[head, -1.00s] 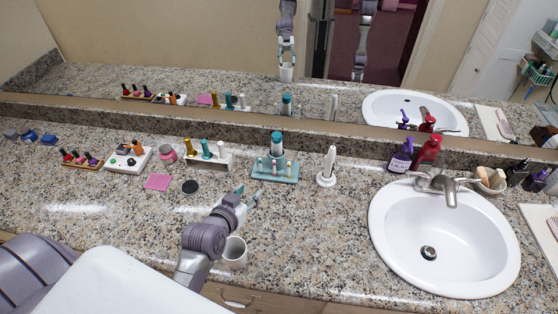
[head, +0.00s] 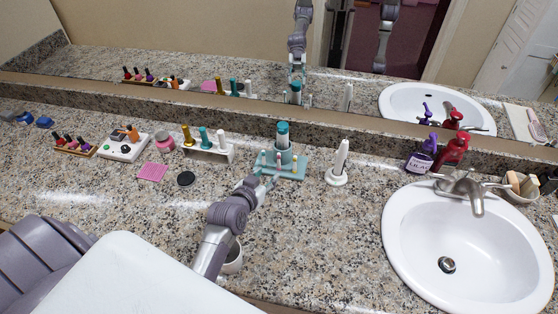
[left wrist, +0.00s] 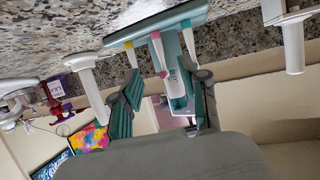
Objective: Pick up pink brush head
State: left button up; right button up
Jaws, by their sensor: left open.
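A teal brush holder (head: 296,174) stands on the counter; it also shows in the left wrist view (left wrist: 190,14). It carries white brush heads with coloured bands and a teal-and-white toothbrush handle unit (left wrist: 178,88). The pink brush head (left wrist: 157,49), white with a pink band and tip, stands in the holder in the left wrist view. My left gripper (head: 267,176) is open at the holder's front left. In the left wrist view its fingers (left wrist: 166,84) lie either side of the pink brush head's end, with no clear contact. My right gripper is not in view directly.
A yellow-banded brush head (left wrist: 187,30) stands beside the pink one. A white stand with bottles (head: 208,153) is to the left, a white electric toothbrush (head: 341,163) to the right. The sink (head: 420,255) is at right.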

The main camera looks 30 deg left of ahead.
aim_at(278, 163)
pick_arm(q)
jog(key=x, duration=0.3)
jog(key=shift+w+f, duration=0.15)
jog(key=shift+w, duration=0.1)
jog(key=shift+x, duration=2.65)
jog(key=shift+d, duration=0.1)
jog(key=shift+c, duration=0.6)
grip_shut()
